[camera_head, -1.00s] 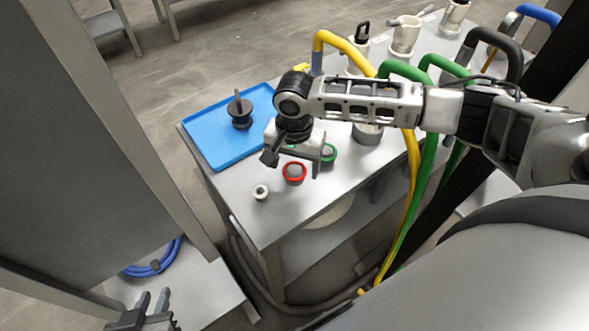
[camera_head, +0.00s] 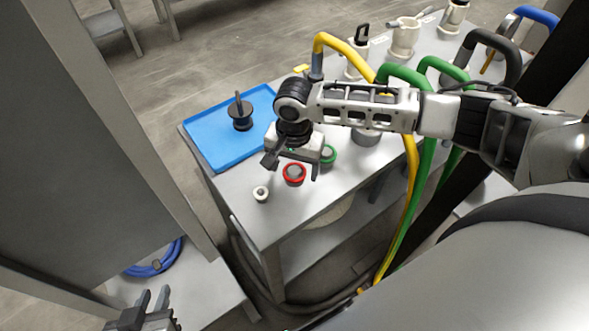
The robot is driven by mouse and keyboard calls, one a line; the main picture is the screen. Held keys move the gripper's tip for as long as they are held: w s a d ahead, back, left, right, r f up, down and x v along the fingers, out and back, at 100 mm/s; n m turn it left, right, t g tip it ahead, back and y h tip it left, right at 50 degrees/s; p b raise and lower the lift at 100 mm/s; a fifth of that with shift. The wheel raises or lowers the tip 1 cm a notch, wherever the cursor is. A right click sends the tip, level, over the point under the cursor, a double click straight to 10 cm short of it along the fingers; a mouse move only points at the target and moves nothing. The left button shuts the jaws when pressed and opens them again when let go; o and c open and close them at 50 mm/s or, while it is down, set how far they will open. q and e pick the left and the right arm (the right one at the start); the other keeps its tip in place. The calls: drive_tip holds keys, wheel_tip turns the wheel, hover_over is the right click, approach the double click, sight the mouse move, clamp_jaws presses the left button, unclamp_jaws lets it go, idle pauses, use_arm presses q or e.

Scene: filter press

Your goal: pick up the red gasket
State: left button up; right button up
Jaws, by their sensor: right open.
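The red gasket (camera_head: 285,180) is a red ring around a grey centre, lying on the grey table top near its front edge. My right gripper (camera_head: 291,170) is above it, pointing down, with its two fingers spread apart and nothing between them. The gripper body sits just behind the ring in the picture; the exact height above it is hard to tell. My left gripper (camera_head: 153,302) is at the bottom left, low and away from the table, with its two fingers apart and empty.
A green ring (camera_head: 329,154) lies right of the red one, and a small white ring (camera_head: 261,193) to its left. A blue tray (camera_head: 215,150) with a dark knobbed part (camera_head: 240,115) is at the left. Yellow (camera_head: 413,190) and green hoses (camera_head: 430,160) hang over the right side.

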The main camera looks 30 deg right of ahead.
drive_tip(key=c, duration=0.7)
drive_tip(key=shift+c, duration=0.2)
